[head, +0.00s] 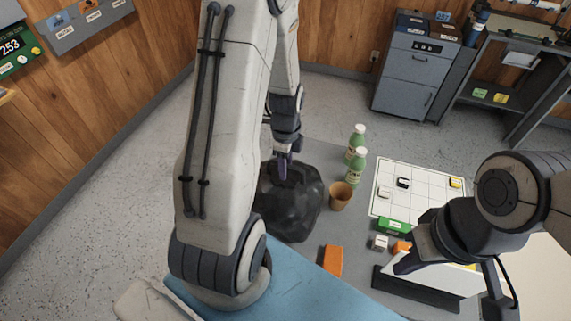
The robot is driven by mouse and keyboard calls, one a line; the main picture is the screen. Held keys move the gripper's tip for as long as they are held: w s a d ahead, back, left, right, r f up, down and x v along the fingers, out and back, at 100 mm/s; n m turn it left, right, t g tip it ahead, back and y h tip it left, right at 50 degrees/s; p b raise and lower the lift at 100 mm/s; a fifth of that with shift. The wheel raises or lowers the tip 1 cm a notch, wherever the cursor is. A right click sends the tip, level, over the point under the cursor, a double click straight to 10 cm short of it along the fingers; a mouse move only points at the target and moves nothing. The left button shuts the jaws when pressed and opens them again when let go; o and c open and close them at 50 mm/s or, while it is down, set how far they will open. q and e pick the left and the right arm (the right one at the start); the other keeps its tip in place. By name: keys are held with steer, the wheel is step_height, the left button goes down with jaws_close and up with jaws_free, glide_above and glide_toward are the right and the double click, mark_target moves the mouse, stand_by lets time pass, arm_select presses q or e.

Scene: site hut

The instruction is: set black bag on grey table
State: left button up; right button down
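The black bag (290,210) is a dark, crumpled, shiny sack left of centre in the head view. It is at the left part of the grey table (345,222), and I cannot tell whether its underside rests on the top. My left gripper (283,172) points down at the bag's top, with its narrow fingers close together and meeting the bag there. The fingertips are partly lost against the dark bag. My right gripper (405,264) is low at the right, over the near right part of the table, away from the bag; its fingers are mostly hidden by its own wrist.
An orange block (332,260) lies nearer. A white gridded board (412,190) holds small blocks. A blue surface (300,292) is in front. A grey cabinet (412,75) stands behind.

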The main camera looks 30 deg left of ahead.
arm_select(q)
steer(key=shift+r, duration=0.1)
step_height(320, 180, up, 12)
steer(key=b, duration=0.1)
steer(key=s+d+r+n, duration=0.1)
steer(key=s+d+n, duration=0.15)
steer(key=d, duration=0.55)
steer(key=s+d+r+n, duration=0.1)
steer(key=s+d+r, duration=0.15)
steer(key=d, duration=0.55)
steer(key=s+d+n+h, duration=0.1)
steer(key=s+d+n, duration=0.3)
steer(key=s+d, duration=0.3)
steer(key=s, duration=0.4)
steer(key=shift+s+d, duration=0.2)
steer(key=shift+s, duration=0.1)
steer(key=shift+n, duration=0.25)
step_height(320, 180, down, 4)
steer(key=b, duration=0.4)
steer(key=shift+f, duration=0.2)
